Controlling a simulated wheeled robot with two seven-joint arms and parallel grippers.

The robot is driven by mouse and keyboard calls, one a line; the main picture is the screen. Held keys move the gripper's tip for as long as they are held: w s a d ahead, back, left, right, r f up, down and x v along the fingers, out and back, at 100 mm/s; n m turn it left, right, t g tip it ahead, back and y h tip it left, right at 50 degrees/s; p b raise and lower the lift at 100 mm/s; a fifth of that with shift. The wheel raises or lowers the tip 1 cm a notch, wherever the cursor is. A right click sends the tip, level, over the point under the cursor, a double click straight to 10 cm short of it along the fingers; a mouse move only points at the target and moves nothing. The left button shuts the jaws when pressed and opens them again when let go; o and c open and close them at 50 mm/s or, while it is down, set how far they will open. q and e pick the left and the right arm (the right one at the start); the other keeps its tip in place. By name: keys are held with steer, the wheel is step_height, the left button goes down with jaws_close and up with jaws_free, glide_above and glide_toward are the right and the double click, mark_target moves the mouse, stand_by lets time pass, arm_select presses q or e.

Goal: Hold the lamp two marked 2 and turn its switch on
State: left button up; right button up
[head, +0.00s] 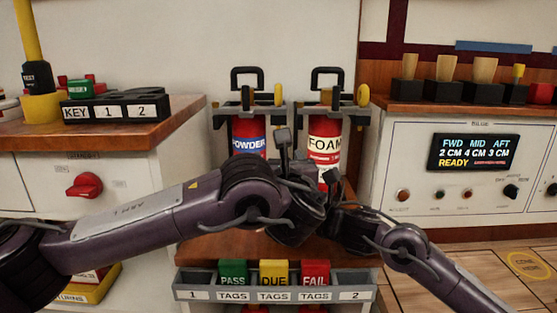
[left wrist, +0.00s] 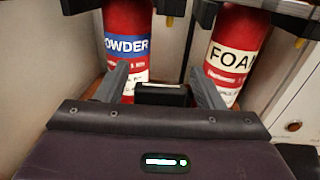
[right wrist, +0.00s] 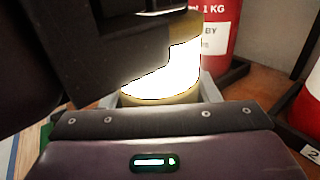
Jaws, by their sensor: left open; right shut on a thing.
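My right gripper (right wrist: 160,93) is shut on a lamp (right wrist: 178,88), with one finger on each side of it. The lamp has a tan-yellow top and base and a bright, glowing white middle. No 2 on it can be read, and the head view does not show it clearly. My left gripper (head: 298,165) is open close to the right one; its dark body covers the lamp's left part in the right wrist view. In the left wrist view, a small dark block (left wrist: 162,95) sits between its spread fingers; I cannot tell whether it is the switch.
Powder (head: 248,133) and foam (head: 324,140) extinguishers stand behind my grippers. A tag rack (head: 190,293) lies below them. A wooden-topped cabinet (head: 130,132) with a KEY 1 2 block (head: 118,108) is at left. A panel with a display (head: 473,152) is at right.

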steer(key=shift+r, duration=0.15)
arm_select(q)
steer(key=c, duration=1)
steer(key=shift+r, duration=0.1)
steer(key=shift+m+h, duration=0.3)
steer(key=shift+h, duration=0.1)
steer(key=m+h, duration=0.1)
steer(key=h, duration=0.1)
steer(key=shift+d+m+h, duration=0.1)
steer(key=shift+m+h, duration=0.2)
steer(key=m+h, duration=0.2)
steer(key=h, duration=0.1)
steer(key=shift+d+g, duration=0.15)
steer(key=shift+g, duration=0.15)
steer(key=shift+d+m+g+h, duration=0.15)
steer(key=shift+m+g+h, duration=0.25)
steer(key=shift+m+h, duration=0.55)
steer(key=shift+s+h, duration=0.1)
steer(key=shift+h, duration=0.35)
